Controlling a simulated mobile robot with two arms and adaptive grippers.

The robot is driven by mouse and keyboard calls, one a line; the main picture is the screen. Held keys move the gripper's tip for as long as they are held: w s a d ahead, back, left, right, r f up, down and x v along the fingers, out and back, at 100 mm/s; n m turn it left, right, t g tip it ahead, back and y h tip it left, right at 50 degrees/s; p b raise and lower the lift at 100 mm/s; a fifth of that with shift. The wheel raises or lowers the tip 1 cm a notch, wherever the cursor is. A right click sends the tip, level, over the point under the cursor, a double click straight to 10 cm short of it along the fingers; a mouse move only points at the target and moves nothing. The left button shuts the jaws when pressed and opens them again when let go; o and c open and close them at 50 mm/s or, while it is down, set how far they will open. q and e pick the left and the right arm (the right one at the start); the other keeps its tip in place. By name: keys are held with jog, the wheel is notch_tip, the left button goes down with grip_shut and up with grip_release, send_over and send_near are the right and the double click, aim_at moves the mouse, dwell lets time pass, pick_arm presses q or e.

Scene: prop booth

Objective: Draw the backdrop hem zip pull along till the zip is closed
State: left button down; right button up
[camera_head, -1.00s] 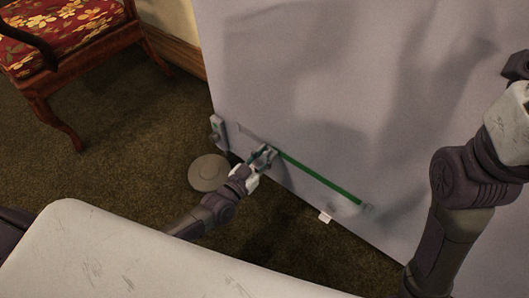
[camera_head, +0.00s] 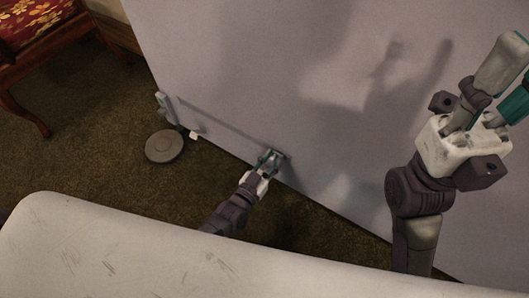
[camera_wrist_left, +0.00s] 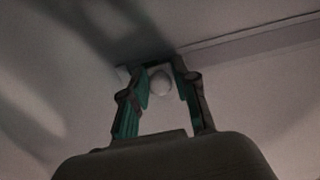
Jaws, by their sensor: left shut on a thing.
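The pale grey backdrop (camera_head: 240,60) stands upright, with the zip (camera_head: 222,128) as a thin grey line near its hem. My left gripper (camera_head: 271,159) is at the right end of this line, against the cloth. In the left wrist view, its two teal-padded fingers (camera_wrist_left: 162,88) are on either side of the round, pale zip pull (camera_wrist_left: 160,82), shut on it. In the head view the fingers hide the pull. No green strip shows on either side of the gripper. My right gripper (camera_head: 490,110) is raised at the right, partly cut off, with its jaw state unclear.
A round grey base disc (camera_head: 164,146) lies on the brown carpet left of the hem. A small white tag (camera_head: 193,135) shows at the hem. A red floral chair (camera_head: 35,20) stands at the upper left. A scuffed white surface (camera_head: 130,250) fills the lower foreground.

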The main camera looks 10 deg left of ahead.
aim_at(283, 136)
pick_arm(q)
jog(key=shift+s+d, duration=0.3)
jog(key=shift+d, duration=0.4)
jog(key=c, duration=1)
grip_release()
notch_tip(283, 136, up, 10)
